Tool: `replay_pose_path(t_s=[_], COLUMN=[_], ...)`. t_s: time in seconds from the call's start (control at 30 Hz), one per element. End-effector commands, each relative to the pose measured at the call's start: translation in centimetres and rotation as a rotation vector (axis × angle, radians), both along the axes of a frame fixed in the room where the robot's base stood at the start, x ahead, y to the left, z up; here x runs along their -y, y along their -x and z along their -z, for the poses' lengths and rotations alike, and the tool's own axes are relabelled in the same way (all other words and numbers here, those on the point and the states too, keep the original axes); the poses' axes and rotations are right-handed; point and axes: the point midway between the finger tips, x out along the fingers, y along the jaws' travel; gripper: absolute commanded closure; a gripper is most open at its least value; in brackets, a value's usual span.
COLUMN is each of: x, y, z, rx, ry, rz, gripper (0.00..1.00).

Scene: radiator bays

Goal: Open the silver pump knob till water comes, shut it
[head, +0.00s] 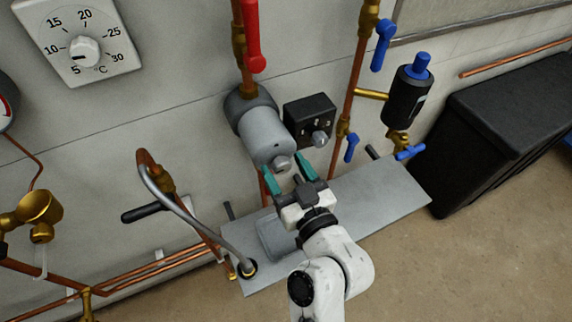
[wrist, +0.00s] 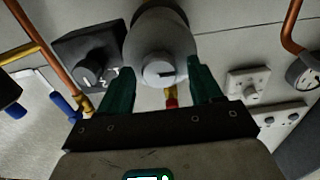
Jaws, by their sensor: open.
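The silver pump knob (head: 281,163) is a small round knob on the end of the grey cylindrical pump body (head: 266,132) on the wall. In the wrist view the knob (wrist: 160,73) shows face-on, with a short dark mark at one side. My gripper (head: 283,166) is open, with its two teal fingers pointing at the pump. The knob appears between the fingertips in both views. In the wrist view my gripper (wrist: 161,88) has a finger on each side of the knob, with gaps visible. I cannot tell how far the tips reach past it. No water shows.
A red lever (head: 253,40) is above, and blue valves (head: 350,148) are to the right. A grey tray (head: 375,196) lies below, with a hose (head: 205,222) at its left.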

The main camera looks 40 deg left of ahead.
Motion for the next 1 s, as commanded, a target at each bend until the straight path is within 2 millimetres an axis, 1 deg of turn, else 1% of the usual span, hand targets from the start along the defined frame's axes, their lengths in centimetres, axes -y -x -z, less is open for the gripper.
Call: replay_pose_path(t_s=[0.3, 0.37, 0.87, 0.9, 1.0], x=[-0.25, -0.25, -0.22, -0.22, -0.22], y=[-0.13, -0.13, -0.12, -0.12, -0.12], z=[0.01, 0.01, 0.01, 0.01, 0.01], rx=[0.000, 0.000, 0.000, 0.000, -0.003], ry=[0.000, 0.000, 0.000, 0.000, -0.001], rz=[0.001, 0.001, 0.001, 0.001, 0.001], gripper=[0.35, 0.40, 0.88, 0.90, 0.90])
